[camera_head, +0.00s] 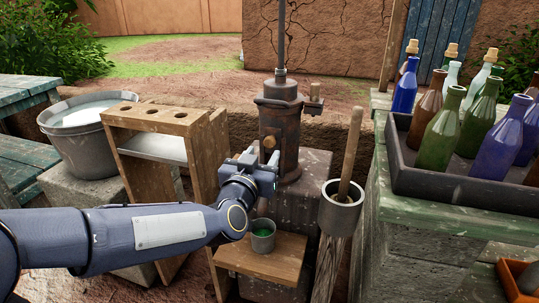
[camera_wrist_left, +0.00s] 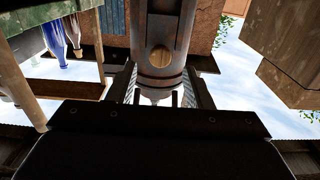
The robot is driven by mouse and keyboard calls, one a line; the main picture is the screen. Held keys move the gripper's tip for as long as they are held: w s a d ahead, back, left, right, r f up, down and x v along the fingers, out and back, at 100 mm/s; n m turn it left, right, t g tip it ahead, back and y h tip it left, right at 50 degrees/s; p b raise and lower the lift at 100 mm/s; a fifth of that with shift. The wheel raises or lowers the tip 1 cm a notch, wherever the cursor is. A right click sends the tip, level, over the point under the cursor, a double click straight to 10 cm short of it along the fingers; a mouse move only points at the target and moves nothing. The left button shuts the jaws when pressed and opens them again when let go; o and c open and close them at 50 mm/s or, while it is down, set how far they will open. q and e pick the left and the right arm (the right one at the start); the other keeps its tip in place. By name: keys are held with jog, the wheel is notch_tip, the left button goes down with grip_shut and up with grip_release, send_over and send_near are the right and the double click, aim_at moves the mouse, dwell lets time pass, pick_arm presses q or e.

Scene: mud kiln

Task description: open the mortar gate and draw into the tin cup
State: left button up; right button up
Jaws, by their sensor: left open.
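A dark, rusty metal cylinder (camera_head: 282,125) stands on a stone block; a thin rod rises from its top. A round wooden knob shows on its front in the left wrist view (camera_wrist_left: 162,57). My left gripper (camera_head: 264,160) is open in front of the cylinder's lower part. In the left wrist view its fingers (camera_wrist_left: 160,85) are spread to either side of the knob, with no contact visible. The tin cup (camera_head: 262,243), with something green inside, stands upright on a small wooden shelf (camera_head: 280,262) below the gripper. My right gripper is out of view.
A wooden rack (camera_head: 150,118) with holes stands left of the cylinder, beside a bucket (camera_head: 85,140). A mortar with a wooden-handled tool (camera_head: 340,212) sits on a post at right. A dark crate (camera_head: 485,190) of bottles rests on the right bench.

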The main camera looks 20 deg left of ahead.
aim_at(269, 144)
pick_arm(q)
jog(key=w+b, duration=0.1)
jog(key=w, duration=0.4)
jog(key=shift+w+d+f+b, duration=0.1)
jog(key=shift+w+b, duration=0.15)
jog(key=shift+b, duration=0.15)
jog(key=shift+w, duration=0.65)
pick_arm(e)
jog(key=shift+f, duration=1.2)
